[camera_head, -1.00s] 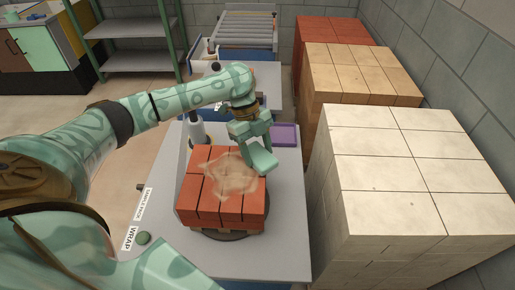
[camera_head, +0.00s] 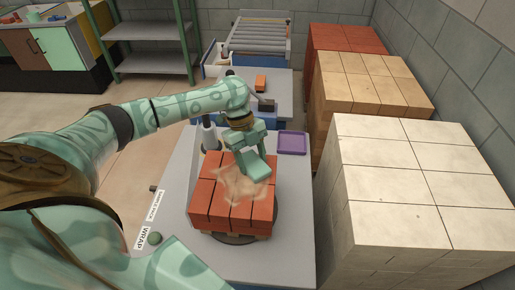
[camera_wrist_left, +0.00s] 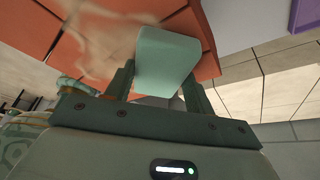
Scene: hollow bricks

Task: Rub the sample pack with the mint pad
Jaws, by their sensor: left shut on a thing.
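The sample pack (camera_head: 211,205) is a block of red-orange bricks on a dark round turntable (camera_head: 238,238) on the grey bench. A pale dusty smear (camera_head: 240,190) marks its top; it also shows in the left wrist view (camera_wrist_left: 100,35). My left gripper (camera_head: 246,150) is shut on the mint pad (camera_head: 256,170), which is over the far right part of the pack's top, at the smear's edge. The pad (camera_wrist_left: 166,58) also shows between the fingers in the left wrist view. I cannot tell whether it touches the bricks. My right gripper is not in view.
A purple tray (camera_head: 291,143) lies on the bench beyond the pack. A grey post (camera_head: 209,135) stands at its far left. A green button (camera_head: 154,238) and labels are at the near left. Stacks of pale bricks (camera_head: 400,190) stand on the right.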

